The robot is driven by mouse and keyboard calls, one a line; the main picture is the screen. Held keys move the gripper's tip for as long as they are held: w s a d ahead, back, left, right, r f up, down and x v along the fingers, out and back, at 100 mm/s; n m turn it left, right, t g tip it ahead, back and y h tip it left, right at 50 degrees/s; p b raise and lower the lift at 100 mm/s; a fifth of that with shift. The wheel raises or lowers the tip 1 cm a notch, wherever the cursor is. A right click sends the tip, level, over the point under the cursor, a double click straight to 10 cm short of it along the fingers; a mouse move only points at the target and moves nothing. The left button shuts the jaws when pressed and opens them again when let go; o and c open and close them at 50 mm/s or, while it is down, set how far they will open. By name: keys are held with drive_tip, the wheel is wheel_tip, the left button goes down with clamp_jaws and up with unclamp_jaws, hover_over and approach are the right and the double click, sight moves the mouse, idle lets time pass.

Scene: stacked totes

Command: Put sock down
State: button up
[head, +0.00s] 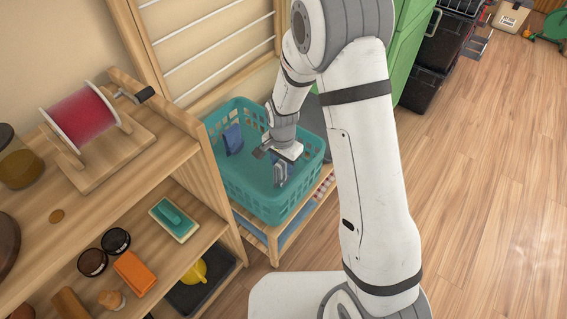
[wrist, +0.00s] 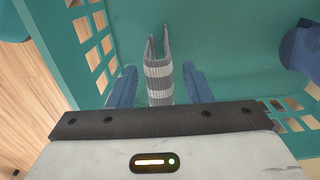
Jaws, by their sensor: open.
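A grey-and-white striped sock (wrist: 159,82) is between the two blue fingers of my gripper (wrist: 158,86) in the wrist view, with a gap on each side. My gripper is open. In the head view my gripper (head: 281,173) reaches down inside the teal laundry basket (head: 235,183); the sock there is hard to tell from the fingers. The basket wall (wrist: 45,50) also shows in the wrist view. Whether the sock touches the basket floor I cannot tell.
A dark blue cloth item (head: 233,138) lies at the basket's left side; a blue item (wrist: 300,48) shows at the right in the wrist view. The basket stands on a low wooden rack (head: 273,240). A wooden shelf (head: 190,125) with a red spool (head: 82,116) is close on the left.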

wheel_tip(320, 180, up, 12)
drive_tip(key=p, duration=0.4)
drive_tip(key=s+d+r+n, duration=0.3)
drive_tip(key=s+d+r, duration=0.4)
drive_tip(key=s, duration=0.2)
drive_tip(key=s+d+r+n+t, duration=0.1)
drive_tip(key=s+d+r+n, duration=0.3)
drive_tip(key=s+d+r, duration=0.3)
drive_tip(key=s, duration=0.3)
drive_tip(key=shift+d+r+n, duration=0.3)
drive_tip(key=shift+d+r, duration=0.05)
drive_tip(key=shift+r, duration=0.05)
drive_tip(key=shift+w, duration=0.1)
